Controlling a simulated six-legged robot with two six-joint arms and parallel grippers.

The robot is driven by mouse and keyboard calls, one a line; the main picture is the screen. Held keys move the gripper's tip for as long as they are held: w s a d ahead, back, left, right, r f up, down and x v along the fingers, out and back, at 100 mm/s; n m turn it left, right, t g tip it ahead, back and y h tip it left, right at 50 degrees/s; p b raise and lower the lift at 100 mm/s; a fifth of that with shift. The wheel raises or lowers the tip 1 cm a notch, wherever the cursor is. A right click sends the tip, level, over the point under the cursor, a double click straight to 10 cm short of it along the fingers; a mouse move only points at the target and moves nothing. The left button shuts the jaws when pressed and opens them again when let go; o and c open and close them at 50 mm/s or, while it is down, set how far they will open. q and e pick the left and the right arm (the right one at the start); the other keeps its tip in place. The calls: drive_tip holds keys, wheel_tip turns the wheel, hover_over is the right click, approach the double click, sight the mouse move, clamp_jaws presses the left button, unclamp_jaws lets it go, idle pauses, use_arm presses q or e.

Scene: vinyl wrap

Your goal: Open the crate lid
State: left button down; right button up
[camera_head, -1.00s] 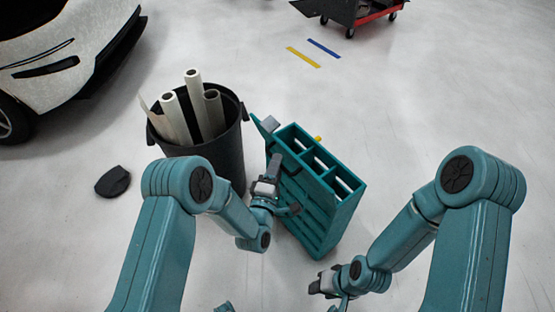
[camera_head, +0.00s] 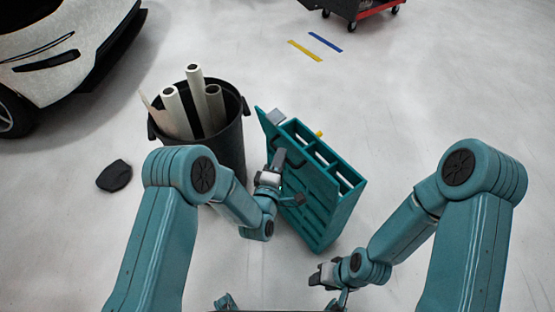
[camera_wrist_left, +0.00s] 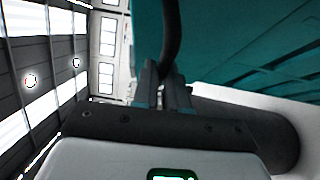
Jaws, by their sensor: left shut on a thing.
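A teal crate (camera_head: 342,203) with an open compartmented top stands on the floor in the head view, turned at an angle. Its compartments show from above. A teal lid panel (camera_head: 268,124) stands tilted along the crate's left side, its upper corner clear of the rim. My left gripper (camera_head: 279,158) is at this panel, shut on a black handle. In the left wrist view, the curved black handle (camera_wrist_left: 172,35) runs down between the fingertips, against the teal panel. My right gripper (camera_head: 320,278) is in front of the crate, away from it; its jaw opening is unclear.
A black bin (camera_head: 226,150) holding several pale rolls (camera_head: 196,95) stands close left of the crate. A black object (camera_head: 114,176) lies on the floor farther left. A white car (camera_head: 65,60) is at upper left, a cart (camera_head: 365,10) at the top. Floor right of the crate is clear.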

use_arm(q)
drive_tip(key=shift+w+d+r+b, duration=0.2)
drive_tip(key=shift+w+d+b, duration=0.15)
drive_tip(key=shift+d+b, duration=0.15)
drive_tip(key=shift+w+d+r, duration=0.15)
drive_tip(key=shift+w+d, duration=0.05)
drive_tip(key=shift+r, duration=0.1)
drive_tip(key=c, duration=1.2)
unclamp_jaws()
drive_tip(key=shift+o, duration=0.2)
drive_tip(key=shift+s, duration=0.1)
drive_tip(key=b+v, duration=0.2)
drive_tip(key=v, duration=1.4)
